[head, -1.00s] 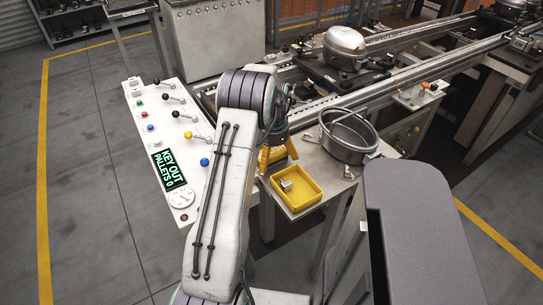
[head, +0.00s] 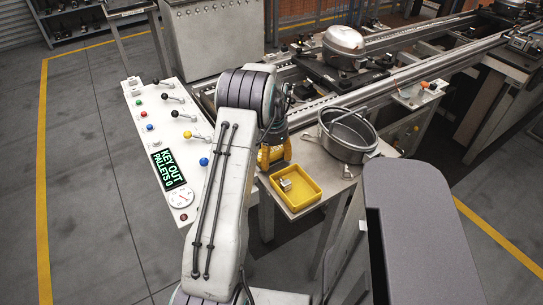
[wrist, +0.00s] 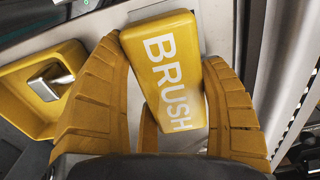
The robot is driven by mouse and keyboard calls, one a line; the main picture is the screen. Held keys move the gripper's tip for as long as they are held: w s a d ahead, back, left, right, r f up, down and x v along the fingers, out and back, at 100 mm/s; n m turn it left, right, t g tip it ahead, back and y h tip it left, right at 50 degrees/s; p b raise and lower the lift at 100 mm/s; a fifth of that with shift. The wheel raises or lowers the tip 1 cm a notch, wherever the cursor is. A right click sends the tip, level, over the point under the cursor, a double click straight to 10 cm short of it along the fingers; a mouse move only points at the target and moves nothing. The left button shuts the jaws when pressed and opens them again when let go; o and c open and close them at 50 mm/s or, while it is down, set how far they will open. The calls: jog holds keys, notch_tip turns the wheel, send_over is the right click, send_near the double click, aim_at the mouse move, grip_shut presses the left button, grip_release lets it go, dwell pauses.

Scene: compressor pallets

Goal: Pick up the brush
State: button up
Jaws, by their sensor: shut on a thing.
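The brush (wrist: 172,75) is a yellow block with white letters reading BRUSH. In the wrist view it lies between the two ribbed yellow fingers of my gripper (wrist: 163,58), which is shut on it. Its lower end is partly hidden by my gripper. In the head view my gripper (head: 275,155) is low at the back left of the small metal side table (head: 314,170), behind the yellow tray. The brush is mostly hidden there by my arm and fingers.
A yellow tray (head: 316,197) with a small metal piece (head: 285,184) stands just in front of my gripper. A round metal pan (head: 348,154) is to the right. The lever panel (head: 150,104) is to the left, and conveyor rails run behind.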

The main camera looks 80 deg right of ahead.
jog(key=shift+r, duration=0.2)
jog(key=shift+r, duration=0.6)
jog(key=r, duration=0.3)
jog(key=shift+w+a, duration=0.25)
jog(key=shift+w, duration=0.1)
jog(key=w+a+r+b, duration=0.1)
jog(key=w+a+r, duration=0.5)
jog(key=w+a, duration=0.1)
jog(key=shift+w+r, duration=0.25)
jog(key=shift+w, duration=0.35)
